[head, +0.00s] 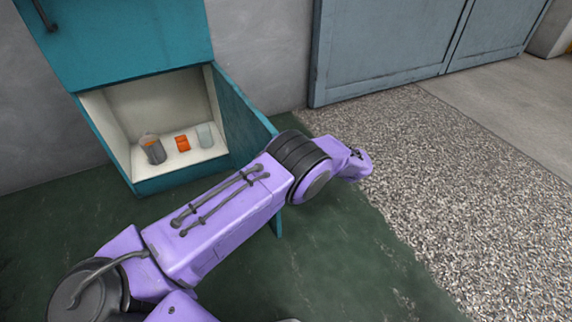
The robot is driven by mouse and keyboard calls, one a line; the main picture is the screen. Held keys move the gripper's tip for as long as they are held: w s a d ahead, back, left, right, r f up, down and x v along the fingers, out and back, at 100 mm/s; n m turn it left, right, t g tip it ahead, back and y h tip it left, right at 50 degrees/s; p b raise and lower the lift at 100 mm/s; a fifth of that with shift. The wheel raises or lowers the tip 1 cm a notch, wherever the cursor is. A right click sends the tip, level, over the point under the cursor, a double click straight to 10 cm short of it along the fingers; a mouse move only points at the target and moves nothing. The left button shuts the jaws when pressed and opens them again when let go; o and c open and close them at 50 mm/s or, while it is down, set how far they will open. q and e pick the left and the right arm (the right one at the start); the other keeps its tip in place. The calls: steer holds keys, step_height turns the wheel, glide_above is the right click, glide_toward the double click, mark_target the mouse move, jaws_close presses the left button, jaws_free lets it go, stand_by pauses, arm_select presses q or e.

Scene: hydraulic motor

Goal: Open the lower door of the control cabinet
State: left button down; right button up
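The teal control cabinet (160,187) stands against the wall at the upper left. Its lower door (240,112) is swung wide open to the right, and its lower part is partly hidden behind my purple arm. A strip of its edge shows below the arm. The cream-coloured lower compartment (125,115) is exposed. My arm from the lower left (215,215) reaches across in front of the door. Its far end lies just right of the door; no gripper fingers can be made out there. My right gripper is out of view.
Inside the compartment are a grey can (153,150), an orange item (182,143) and a pale translucent jar (205,135). The upper door (130,40) is shut, with a dark handle (45,15). Grey-blue doors (385,45) stand at the back. The green floor (350,260) is clear.

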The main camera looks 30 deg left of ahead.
arm_select(q)
steer(key=shift+w+a+r, duration=0.15)
steer(key=shift+a+r, duration=0.05)
steer(key=shift+a, duration=0.3)
steer(key=c, duration=1.6)
jaws_free()
steer(key=o, duration=0.4)
steer(key=shift+a+f, duration=0.15)
steer(key=shift+o, duration=0.2)
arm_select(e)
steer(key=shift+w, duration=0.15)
arm_select(q)
steer(key=shift+d+f, duration=0.1)
steer(key=shift+d, duration=0.2)
steer(key=shift+d, duration=0.1)
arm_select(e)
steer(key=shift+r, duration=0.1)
